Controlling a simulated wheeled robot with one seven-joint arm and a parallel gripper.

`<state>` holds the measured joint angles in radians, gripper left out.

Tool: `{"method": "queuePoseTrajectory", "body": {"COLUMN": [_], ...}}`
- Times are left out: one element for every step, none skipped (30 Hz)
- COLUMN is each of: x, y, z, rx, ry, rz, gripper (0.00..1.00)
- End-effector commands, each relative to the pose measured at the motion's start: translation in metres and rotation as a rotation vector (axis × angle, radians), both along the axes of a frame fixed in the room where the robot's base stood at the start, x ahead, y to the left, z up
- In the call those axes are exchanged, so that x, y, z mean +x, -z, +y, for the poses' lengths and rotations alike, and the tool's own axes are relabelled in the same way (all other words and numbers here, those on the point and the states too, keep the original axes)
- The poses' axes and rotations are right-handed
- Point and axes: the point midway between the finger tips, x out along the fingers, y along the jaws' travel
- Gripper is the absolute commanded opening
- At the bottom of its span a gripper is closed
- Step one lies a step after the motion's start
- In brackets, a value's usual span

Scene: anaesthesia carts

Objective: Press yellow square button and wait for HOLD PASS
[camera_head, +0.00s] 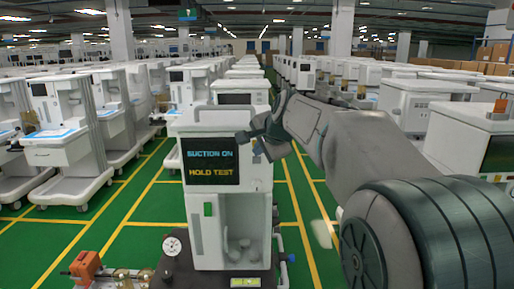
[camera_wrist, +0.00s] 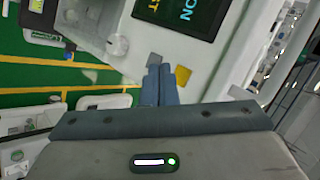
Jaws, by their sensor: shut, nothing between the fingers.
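The cart in front of me (camera_head: 195,130) has a dark screen (camera_head: 211,160) reading "SUCTION ON" in blue and "HOLD TEST" in yellow. The screen also shows in part, turned, in the wrist view (camera_wrist: 192,12). The yellow square button (camera_wrist: 183,76) is on the pale panel beside the screen, just right of my fingertips in the wrist view. A grey square (camera_wrist: 155,59) lies right by the fingertips. My gripper (camera_wrist: 160,68) is shut and empty, its fingers together. In the head view my gripper (camera_head: 256,140) is at the screen's right edge. Contact with the panel cannot be told.
A round white knob (camera_wrist: 117,45) is on the panel. A gauge (camera_head: 172,246) and an orange part (camera_head: 86,266) stand low at the front left. Rows of carts stand on both sides. Green floor with yellow lines (camera_head: 300,210) is open between them.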

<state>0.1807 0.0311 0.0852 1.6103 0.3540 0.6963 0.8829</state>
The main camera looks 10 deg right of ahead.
Motion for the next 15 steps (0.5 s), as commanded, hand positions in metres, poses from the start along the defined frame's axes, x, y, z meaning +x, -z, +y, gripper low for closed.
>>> {"method": "queuePoseTrajectory", "body": {"x": [-0.006,-0.009,-0.013,-0.016,-0.019,-0.022,-0.025,-0.027,-0.03,-0.031,-0.032,-0.033,-0.033,-0.033,-0.033], "y": [0.002,0.002,0.002,0.002,0.002,0.002,0.002,0.002,0.002,0.001,0.001,0.001,0.001,0.001,0.001], "z": [0.001,0.002,0.003,0.003,0.004,0.004,0.005,0.005,0.006,0.006,0.006,0.006,0.006,0.006,0.006], "rx": [0.0,0.0,0.0,-0.001,-0.001,-0.001,-0.001,-0.001,-0.001,-0.001,-0.001,-0.001,-0.001,0.0,0.0], "ry": [-0.001,-0.001,-0.001,0.0,0.0,0.0,0.0,0.0,0.0,0.0,0.0,-0.001,-0.001,0.0,0.0], "rz": [-0.001,-0.001,-0.001,-0.001,-0.001,-0.001,-0.001,0.0,0.0,0.0,0.0,0.0,0.0,0.001,0.001], "gripper": [0.0,0.0,0.0,0.0,0.0,0.0,0.0,0.0,0.0,0.0,0.0,0.0,0.0,0.0,0.0]}}
